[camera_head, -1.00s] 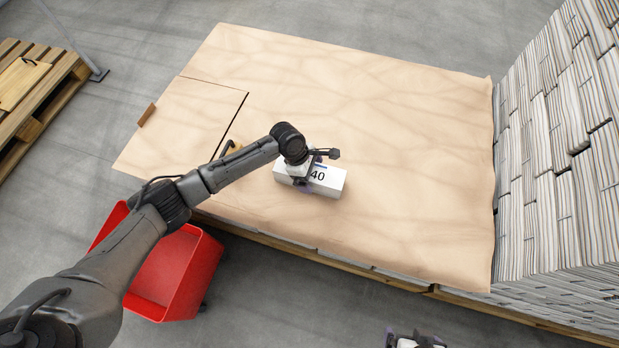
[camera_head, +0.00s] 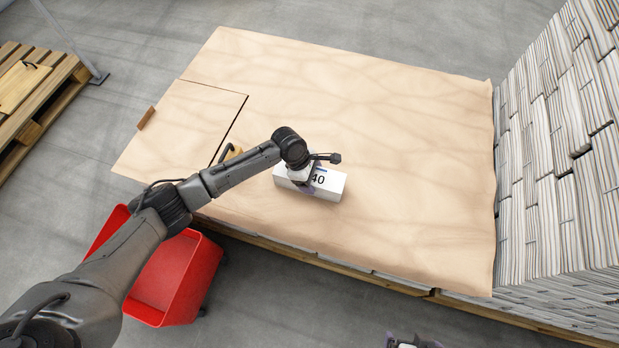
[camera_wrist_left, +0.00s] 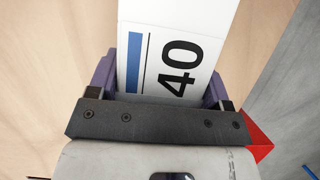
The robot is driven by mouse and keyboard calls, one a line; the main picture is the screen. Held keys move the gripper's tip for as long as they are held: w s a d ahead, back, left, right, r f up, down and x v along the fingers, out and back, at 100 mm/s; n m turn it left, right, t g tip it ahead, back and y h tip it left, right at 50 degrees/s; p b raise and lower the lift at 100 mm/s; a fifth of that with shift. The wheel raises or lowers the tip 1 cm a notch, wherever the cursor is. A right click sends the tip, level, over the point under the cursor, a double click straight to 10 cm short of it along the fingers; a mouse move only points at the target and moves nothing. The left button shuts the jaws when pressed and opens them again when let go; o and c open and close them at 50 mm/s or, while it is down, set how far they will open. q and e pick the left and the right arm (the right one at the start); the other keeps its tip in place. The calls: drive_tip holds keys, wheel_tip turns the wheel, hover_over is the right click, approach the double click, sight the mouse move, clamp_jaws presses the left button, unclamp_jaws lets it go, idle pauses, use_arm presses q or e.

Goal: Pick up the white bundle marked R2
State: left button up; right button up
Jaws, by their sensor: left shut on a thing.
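A white block-shaped bundle (camera_head: 332,186) lies on the tan sheet, with a black "40" and a blue stripe on top. I see no R2 mark on it. My left gripper (camera_head: 304,181) comes down over its left part. In the left wrist view the bundle (camera_wrist_left: 158,28) sits between the two purple fingers of the left gripper (camera_wrist_left: 170,78), which are shut on its sides. The lower fingertips are hidden. My right gripper (camera_head: 412,343) shows only as a sliver at the bottom edge, and its jaws are cut off.
The tan sheet (camera_head: 400,130) is mostly clear. A tall stack of newspapers (camera_head: 555,170) stands at its right edge. A red bin (camera_head: 178,275) stands on the floor below my left arm. A small wooden piece with a dark handle (camera_head: 232,153) sits behind the arm. Wooden pallets (camera_head: 35,95) lie far left.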

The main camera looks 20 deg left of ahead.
use_arm(q)
drive_tip(key=shift+c, duration=1.4)
drive_tip(key=shift+r, duration=0.1)
drive_tip(key=shift+c, duration=0.6)
